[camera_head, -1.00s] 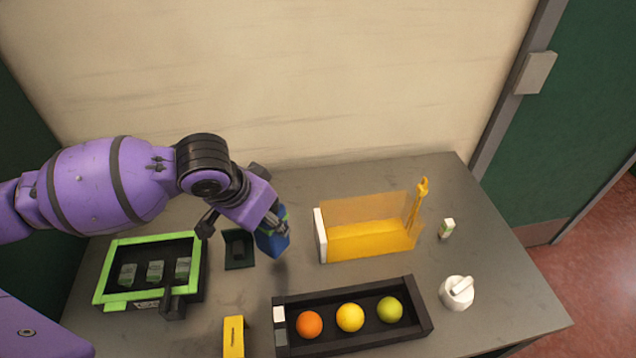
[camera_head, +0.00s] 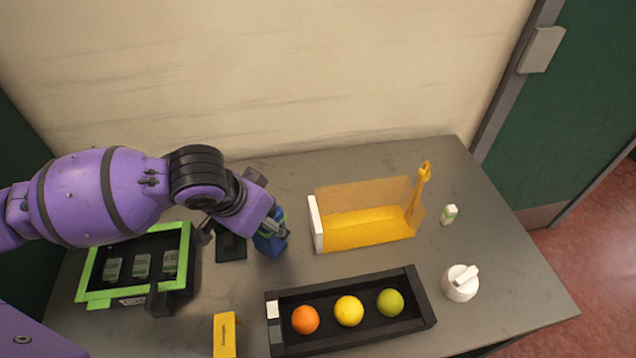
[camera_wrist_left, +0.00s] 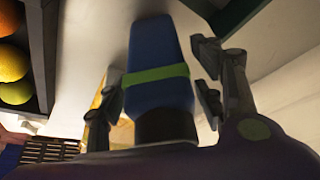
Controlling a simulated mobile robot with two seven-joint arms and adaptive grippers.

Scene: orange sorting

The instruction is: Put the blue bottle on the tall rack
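The blue bottle (camera_head: 270,243) with a green band is on the grey table left of centre, partly hidden behind my left gripper (camera_head: 243,228). In the left wrist view the bottle (camera_wrist_left: 160,95) lies between the two fingers of my left gripper (camera_wrist_left: 160,100). A gap shows between the bottle and the right-hand finger; contact on the other side is unclear. Its dark cap end is near the palm. A yellow rack (camera_head: 365,232) with a tan back panel and a yellow post stands right of the bottle. I cannot tell whether it is the tall rack. My right gripper is out of view.
A dark green stand (camera_head: 231,250) is close left of the bottle. A green-rimmed crate (camera_head: 87,275) is at left, a black tray (camera_head: 420,305) of fruit in front, a yellow block (camera_head: 225,335) nearby. A white jar (camera_head: 460,285) and small bottle (camera_head: 449,214) stand right.

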